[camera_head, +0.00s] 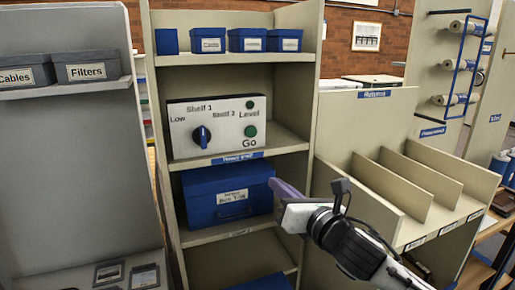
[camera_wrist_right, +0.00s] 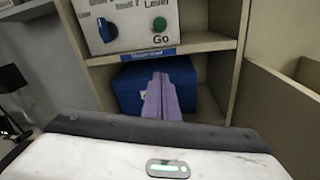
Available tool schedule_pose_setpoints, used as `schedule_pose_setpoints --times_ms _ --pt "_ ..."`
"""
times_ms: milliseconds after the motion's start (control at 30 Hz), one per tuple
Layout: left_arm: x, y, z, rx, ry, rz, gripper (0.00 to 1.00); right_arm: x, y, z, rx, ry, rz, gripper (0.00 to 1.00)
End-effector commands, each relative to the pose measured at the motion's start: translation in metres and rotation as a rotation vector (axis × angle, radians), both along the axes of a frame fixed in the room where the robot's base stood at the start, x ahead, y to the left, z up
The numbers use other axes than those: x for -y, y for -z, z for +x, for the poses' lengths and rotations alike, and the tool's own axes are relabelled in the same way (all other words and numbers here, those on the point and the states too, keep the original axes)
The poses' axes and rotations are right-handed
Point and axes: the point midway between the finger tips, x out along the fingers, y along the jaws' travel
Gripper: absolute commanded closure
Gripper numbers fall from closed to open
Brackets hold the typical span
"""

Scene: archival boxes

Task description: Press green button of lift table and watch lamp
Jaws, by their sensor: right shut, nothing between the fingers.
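A white control box (camera_head: 218,142) stands on a shelf, with a blue knob (camera_head: 202,137), a green button (camera_head: 250,131) marked Go and a round dark green lamp (camera_head: 250,105) marked Level above it. The lamp does not look bright. The green button also shows in the right wrist view (camera_wrist_right: 160,23); the lamp is outside that view. My right gripper (camera_head: 287,190) has purple fingers, shut and empty. It is below and to the right of the button, apart from it, in front of the blue box. Its fingers point toward the shelves in the right wrist view (camera_wrist_right: 163,97). My left gripper is not in view.
A large blue box (camera_head: 215,207) sits on the shelf below the control box. Small blue boxes (camera_head: 208,41) line the shelf above. The shelf unit's right side panel (camera_head: 309,90) stands beside the control box. A divided rack (camera_head: 395,185) is to the right.

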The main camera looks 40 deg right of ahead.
Motion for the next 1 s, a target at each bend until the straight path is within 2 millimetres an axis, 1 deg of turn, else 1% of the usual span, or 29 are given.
schedule_pose_setpoints --times_ms 33,100,200,300,533,667,767,833,1000 --pt "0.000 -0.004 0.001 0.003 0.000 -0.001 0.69 0.003 -0.027 0.000 0.025 0.005 -0.104 1.00" --pt "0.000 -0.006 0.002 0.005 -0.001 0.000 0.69 0.006 -0.047 -0.001 0.042 0.013 -0.209 1.00" --pt "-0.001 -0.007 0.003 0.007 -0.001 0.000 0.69 0.007 -0.061 -0.002 0.054 0.022 -0.289 1.00" --pt "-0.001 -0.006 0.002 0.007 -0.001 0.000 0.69 0.008 -0.064 -0.003 0.056 0.025 -0.311 1.00" --pt "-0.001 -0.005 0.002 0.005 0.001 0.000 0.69 0.008 -0.063 -0.002 0.055 0.024 -0.307 1.00" --pt "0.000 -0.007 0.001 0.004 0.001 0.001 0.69 0.009 -0.064 0.002 0.055 0.025 -0.305 1.00" --pt "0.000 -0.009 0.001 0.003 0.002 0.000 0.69 0.012 -0.066 0.013 0.055 0.027 -0.302 1.00" --pt "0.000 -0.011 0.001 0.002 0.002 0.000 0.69 0.013 -0.067 0.024 0.057 0.027 -0.302 1.00" --pt "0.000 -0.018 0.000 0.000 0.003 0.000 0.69 0.020 -0.070 0.059 0.056 0.027 -0.298 1.00"
